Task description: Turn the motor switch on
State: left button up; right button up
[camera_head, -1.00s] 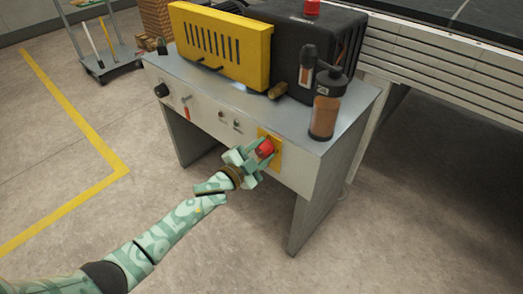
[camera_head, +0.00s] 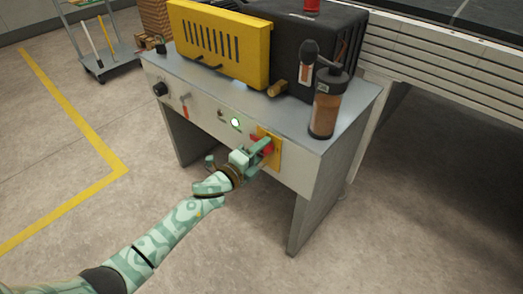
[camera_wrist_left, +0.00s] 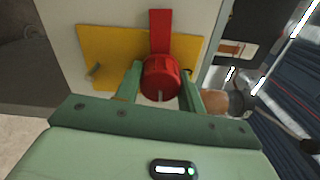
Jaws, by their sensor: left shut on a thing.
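The motor switch, a red rotary knob (camera_head: 267,150) on a yellow plate (camera_head: 276,154), sits on the front panel of the grey machine cabinet. My left gripper (camera_head: 262,148) is at the knob and partly hides it in the head view. In the left wrist view, the two green fingers (camera_wrist_left: 160,88) close on either side of the round red knob (camera_wrist_left: 160,77). Its red bar points up in that picture, across the yellow plate (camera_wrist_left: 108,52). A small indicator (camera_head: 235,122) on the panel glows green-white. My right gripper is not in view.
The panel also carries a black knob (camera_head: 160,89) and small toggles. A bottle with brown contents (camera_head: 325,110) stands on the cabinet top (camera_head: 215,86), near a yellow guard (camera_head: 222,45). A cart (camera_head: 105,45) stands behind. The floor in front is clear.

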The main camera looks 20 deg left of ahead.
pick_arm(q)
jog(key=shift+s+f+m, duration=0.1)
jog(key=shift+f+m, duration=0.05)
jog(key=shift+m, duration=0.55)
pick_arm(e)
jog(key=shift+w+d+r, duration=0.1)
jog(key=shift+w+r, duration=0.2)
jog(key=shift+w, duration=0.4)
pick_arm(q)
jog(key=o, duration=1)
jog(key=shift+s, duration=0.15)
jog(key=p+v, duration=0.4)
jog(key=v, duration=1.2)
jog(key=shift+p, duration=0.3)
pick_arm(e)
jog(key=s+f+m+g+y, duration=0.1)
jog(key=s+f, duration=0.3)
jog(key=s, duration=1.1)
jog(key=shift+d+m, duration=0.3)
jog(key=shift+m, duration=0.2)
